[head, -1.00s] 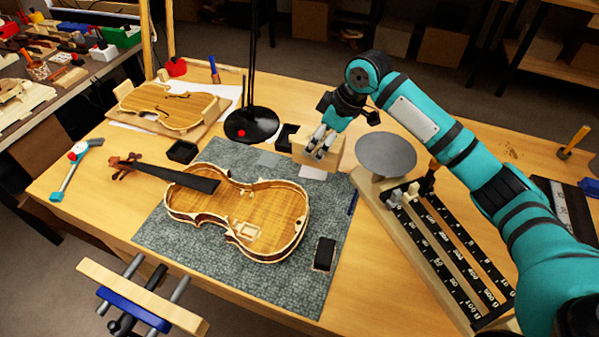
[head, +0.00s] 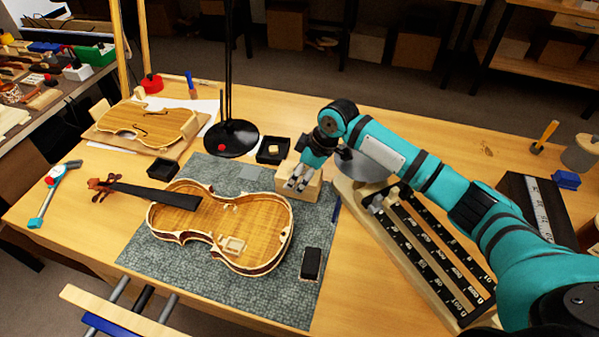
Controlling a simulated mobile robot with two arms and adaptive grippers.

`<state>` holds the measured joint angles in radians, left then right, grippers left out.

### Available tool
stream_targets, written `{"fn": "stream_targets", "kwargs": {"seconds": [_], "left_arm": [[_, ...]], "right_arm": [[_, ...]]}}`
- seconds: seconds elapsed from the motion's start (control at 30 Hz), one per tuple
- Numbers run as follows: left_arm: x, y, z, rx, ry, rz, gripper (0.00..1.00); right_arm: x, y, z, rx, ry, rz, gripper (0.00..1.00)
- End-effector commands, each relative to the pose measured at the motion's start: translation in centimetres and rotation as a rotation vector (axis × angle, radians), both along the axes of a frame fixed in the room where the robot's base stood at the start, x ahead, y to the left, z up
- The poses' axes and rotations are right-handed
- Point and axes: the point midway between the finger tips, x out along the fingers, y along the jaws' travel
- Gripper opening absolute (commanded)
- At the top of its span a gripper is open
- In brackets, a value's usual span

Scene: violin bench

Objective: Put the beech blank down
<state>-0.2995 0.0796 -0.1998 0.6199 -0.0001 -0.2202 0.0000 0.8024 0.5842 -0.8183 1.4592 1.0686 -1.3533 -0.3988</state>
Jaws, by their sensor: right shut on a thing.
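The beech blank, a pale wooden block (head: 312,187), is at the far right part of the grey-green mat (head: 190,255), just beyond the violin body (head: 262,212). My right gripper (head: 298,183) points down and is shut on the blank, its fingers in front of the near face. I cannot tell whether the blank's underside touches the mat. My left gripper is not in view.
A black tray (head: 262,157) with a small pale piece sits just behind the blank. A round grey plate (head: 362,166) and a rack with black marked strips (head: 425,250) stand to the right. A black lamp base (head: 232,138) is behind left. A dark block (head: 312,264) lies nearer on the mat.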

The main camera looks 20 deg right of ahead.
Motion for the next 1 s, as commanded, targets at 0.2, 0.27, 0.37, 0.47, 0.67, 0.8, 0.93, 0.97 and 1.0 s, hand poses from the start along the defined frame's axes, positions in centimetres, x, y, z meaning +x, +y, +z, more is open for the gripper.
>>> {"fn": "stream_targets", "kwargs": {"seconds": [0.2,0.27,0.37,0.47,0.67,0.8,0.93,0.97,1.0], "left_arm": [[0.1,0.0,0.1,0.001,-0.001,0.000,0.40],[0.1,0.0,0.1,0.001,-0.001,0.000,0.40],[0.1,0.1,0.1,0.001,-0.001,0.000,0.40],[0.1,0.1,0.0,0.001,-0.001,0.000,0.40],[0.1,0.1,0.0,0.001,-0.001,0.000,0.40],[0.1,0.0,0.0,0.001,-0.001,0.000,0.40],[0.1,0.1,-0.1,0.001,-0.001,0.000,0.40],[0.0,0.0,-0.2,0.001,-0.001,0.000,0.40],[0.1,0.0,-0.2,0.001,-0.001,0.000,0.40]], "right_arm": [[0.0,0.0,-0.7,0.001,0.000,0.000,0.08],[0.0,0.1,-0.9,0.002,0.001,0.001,0.08],[-0.2,0.0,-1.2,0.000,0.006,0.001,0.63],[-0.3,0.1,-1.3,-0.001,0.009,0.001,0.76],[-0.3,0.1,-1.5,0.000,0.013,0.000,0.86],[-0.3,0.1,-1.5,0.000,0.013,-0.001,0.86],[-0.3,0.1,-0.7,0.000,0.012,-0.001,0.86],[-0.3,0.1,-0.4,0.000,0.012,0.000,0.86],[-0.4,-0.1,0.2,0.000,0.010,0.000,0.86]]}}
